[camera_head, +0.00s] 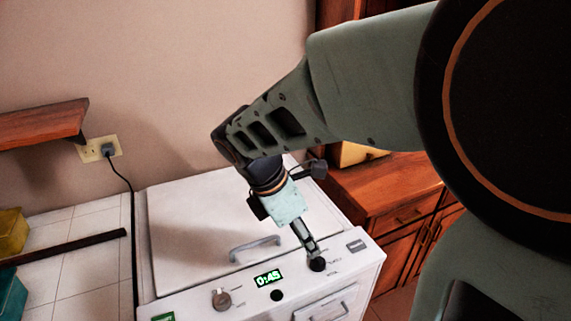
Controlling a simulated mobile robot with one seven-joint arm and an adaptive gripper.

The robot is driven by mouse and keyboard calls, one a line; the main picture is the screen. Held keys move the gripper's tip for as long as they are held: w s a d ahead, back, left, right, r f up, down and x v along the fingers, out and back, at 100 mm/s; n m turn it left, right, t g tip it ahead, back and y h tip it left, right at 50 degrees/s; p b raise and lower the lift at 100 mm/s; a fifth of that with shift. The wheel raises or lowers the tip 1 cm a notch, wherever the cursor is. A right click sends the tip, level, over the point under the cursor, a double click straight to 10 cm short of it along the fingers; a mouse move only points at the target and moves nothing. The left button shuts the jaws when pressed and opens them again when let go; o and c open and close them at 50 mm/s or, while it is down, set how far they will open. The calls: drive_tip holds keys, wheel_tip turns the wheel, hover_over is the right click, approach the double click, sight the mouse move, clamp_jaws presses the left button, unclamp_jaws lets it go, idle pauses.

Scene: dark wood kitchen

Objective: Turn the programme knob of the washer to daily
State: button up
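The white washer (190,225) stands at the bottom centre, its control panel along its front edge. A dark round knob (317,265) sits near the panel's right end, with small labels around it that are too small to read surely. A grey knob (221,300) is on the panel's left part, also with tiny labels. My gripper (314,256) points down at the dark right knob, with its fingertips at or touching it. The fingers look close together and partly hide the knob. I cannot tell whether they grip it or which way its pointer faces.
A green display (268,278) reads 0:45, with a black button (277,295) below it. A grey handle (255,248) stands up from the washer's top. A wooden cabinet (385,190) stands at the right. A plugged cord (108,150) hangs at the left.

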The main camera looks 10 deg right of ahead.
sight(318, 258)
drive_tip(key=b+x, duration=0.1)
drive_tip(key=x, duration=0.8)
drive_tip(key=shift+d+f, duration=0.2)
drive_tip(key=shift+f, duration=0.15)
drive_tip(key=c, duration=1.1)
drive_tip(key=shift+c, duration=0.2)
